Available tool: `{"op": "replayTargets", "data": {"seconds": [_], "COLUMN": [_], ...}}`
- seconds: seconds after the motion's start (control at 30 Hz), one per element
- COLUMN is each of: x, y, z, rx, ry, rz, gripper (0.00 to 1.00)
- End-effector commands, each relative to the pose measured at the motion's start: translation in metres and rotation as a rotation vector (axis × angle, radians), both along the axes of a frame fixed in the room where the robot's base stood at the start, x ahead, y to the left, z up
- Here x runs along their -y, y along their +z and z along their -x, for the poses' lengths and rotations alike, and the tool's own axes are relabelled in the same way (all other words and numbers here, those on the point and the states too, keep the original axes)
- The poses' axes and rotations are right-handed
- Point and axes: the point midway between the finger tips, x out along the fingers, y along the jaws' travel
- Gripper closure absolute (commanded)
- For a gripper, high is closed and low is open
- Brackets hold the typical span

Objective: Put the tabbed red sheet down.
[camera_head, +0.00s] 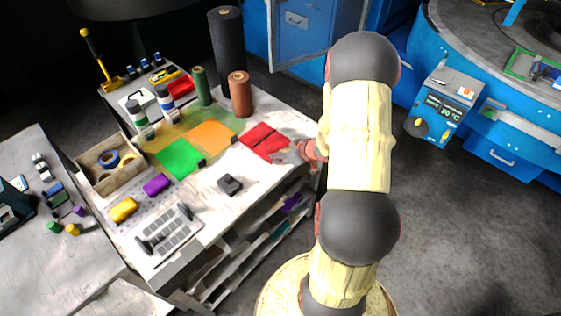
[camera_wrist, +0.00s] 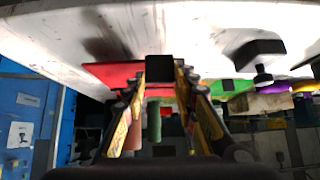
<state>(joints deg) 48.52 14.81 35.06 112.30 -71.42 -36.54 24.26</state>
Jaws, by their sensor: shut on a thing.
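The red sheet (camera_head: 262,141) is at the right part of the white worktop, with a dark line across it. In the wrist view the red sheet (camera_wrist: 110,73) shows behind and beside the fingers, close to the worktop. Its black tab (camera_wrist: 159,68) sits between my fingertips. My gripper (camera_head: 291,153) is at the sheet's right edge, shut on the tab; the head view hides the tab behind it. I cannot tell whether the sheet touches the worktop or hangs just above it.
An orange sheet (camera_head: 211,134) and a green sheet (camera_head: 179,158) lie to the left. A brown roll (camera_head: 240,95) and a tall black roll (camera_head: 227,48) stand behind. A small black block (camera_head: 229,184) lies in front. The worktop (camera_head: 222,210) is bare near its front edge.

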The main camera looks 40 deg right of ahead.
Motion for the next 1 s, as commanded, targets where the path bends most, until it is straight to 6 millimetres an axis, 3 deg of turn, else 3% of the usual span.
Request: {"op": "replayTargets", "data": {"seconds": [0.27, 0.5, 0.87, 0.9, 1.0], "x": [0.009, 0.011, 0.011, 0.011, 0.011], "y": [-0.016, -0.048, -0.05, -0.051, -0.05], "z": [-0.009, -0.011, -0.011, -0.01, -0.01], "rx": [0.001, 0.0, 0.0, 0.0, 0.0], "ry": [0.001, -0.001, 0.001, 0.001, 0.001], "rz": [0.001, -0.001, 0.001, 0.001, 0.001], "gripper": [1.0, 1.0, 1.0, 0.71, 0.65]}}
